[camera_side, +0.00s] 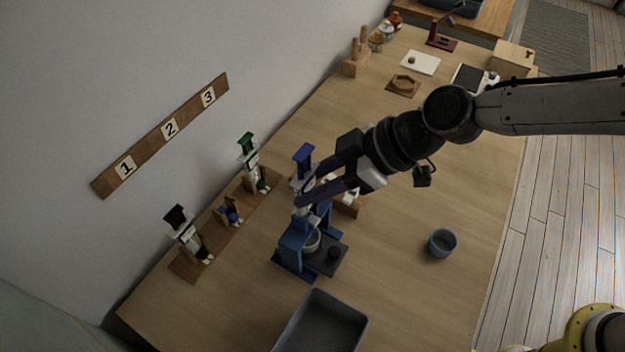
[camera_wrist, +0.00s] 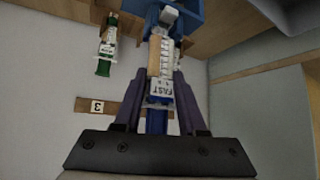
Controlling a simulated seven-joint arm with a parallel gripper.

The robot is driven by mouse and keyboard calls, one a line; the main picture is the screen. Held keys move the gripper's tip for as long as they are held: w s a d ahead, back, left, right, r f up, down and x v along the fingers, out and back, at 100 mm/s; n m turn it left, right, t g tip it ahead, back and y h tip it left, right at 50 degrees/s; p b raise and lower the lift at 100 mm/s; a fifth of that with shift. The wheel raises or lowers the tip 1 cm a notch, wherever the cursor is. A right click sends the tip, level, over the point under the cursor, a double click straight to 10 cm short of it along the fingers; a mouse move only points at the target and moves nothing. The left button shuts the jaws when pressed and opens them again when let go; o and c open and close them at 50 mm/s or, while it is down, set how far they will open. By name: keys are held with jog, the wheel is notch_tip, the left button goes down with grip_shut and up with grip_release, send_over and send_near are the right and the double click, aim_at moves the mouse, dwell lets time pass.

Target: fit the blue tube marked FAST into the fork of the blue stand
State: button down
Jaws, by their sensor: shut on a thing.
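The blue tube (camera_side: 304,158) has a blue top and a white lower part, and stands roughly upright. In the wrist view its white FAST label (camera_wrist: 162,90) faces me. My gripper (camera_side: 303,190) is shut on this tube, with one finger on each side; the fingers also show in the wrist view (camera_wrist: 159,76). The blue stand (camera_side: 295,243) is directly below the tube in the side view, and part of it shows at the top of the wrist view (camera_wrist: 186,14). The fingers partly hide the tube's lower end, so I cannot tell whether it touches the fork.
A black-topped tube (camera_side: 178,219) and a green-topped tube (camera_side: 247,145) stand in wooden holders along the wall. A grey tray (camera_side: 320,325) is at the front, and a blue cup (camera_side: 442,242) stands to the right. The table between cup and stand is clear.

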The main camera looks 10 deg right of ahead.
jog(key=shift+f, duration=0.9)
dwell(1.4)
jog(key=shift+c, duration=2)
grip_release()
jog(key=shift+o, duration=0.2)
jog(key=shift+o, duration=0.4)
jog(key=v, duration=1.3)
